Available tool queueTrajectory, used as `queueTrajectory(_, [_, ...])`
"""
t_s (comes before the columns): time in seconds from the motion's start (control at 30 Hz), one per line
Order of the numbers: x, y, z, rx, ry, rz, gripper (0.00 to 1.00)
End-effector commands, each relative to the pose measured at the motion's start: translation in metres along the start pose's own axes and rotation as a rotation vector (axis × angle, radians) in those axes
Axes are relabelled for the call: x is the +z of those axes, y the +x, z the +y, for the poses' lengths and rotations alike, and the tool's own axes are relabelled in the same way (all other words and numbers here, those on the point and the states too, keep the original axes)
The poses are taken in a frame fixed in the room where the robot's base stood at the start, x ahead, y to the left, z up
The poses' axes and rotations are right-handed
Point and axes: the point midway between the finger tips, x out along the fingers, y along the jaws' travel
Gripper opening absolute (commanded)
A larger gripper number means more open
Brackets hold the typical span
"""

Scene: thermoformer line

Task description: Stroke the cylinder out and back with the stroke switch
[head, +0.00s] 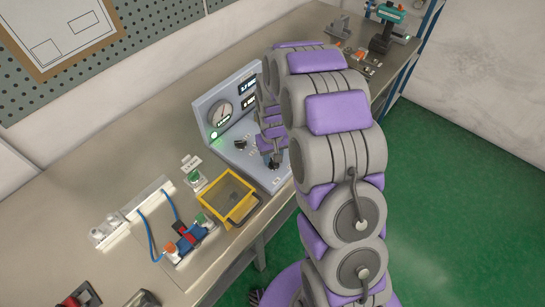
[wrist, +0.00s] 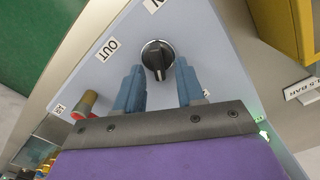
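The stroke switch (wrist: 157,60) is a round black knob with a raised grip bar on a pale blue panel face, between the labels OUT and IN. In the wrist view my gripper (wrist: 160,78) is open, with one blue finger on each side of the knob's near edge. I cannot tell whether the fingers touch it. In the head view my gripper (head: 271,157) is low over the panel's front, and my arm hides part of the panel. A pale bar-shaped unit with blue tubes (head: 147,198) lies on the bench at left; it may be the cylinder.
The control panel (head: 207,103) has a gauge (head: 220,114) and a lit green lamp (head: 213,135). A yellow-framed box (head: 228,198) stands in front of it at left. A red and brown knob (wrist: 84,106) is left of my fingers. Fixtures (head: 384,37) stand at the far bench end.

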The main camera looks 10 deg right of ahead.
Motion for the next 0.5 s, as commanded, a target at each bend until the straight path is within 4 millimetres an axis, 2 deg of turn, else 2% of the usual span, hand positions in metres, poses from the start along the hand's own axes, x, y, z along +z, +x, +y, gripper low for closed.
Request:
queueTrajectory(0.33, [0.0002, 0.0042, 0.0001, 0.0, 0.0, -0.001, 0.38])
queueTrajectory(0.5, [0.0002, 0.0042, 0.0001, 0.0, 0.0, -0.001, 0.23])
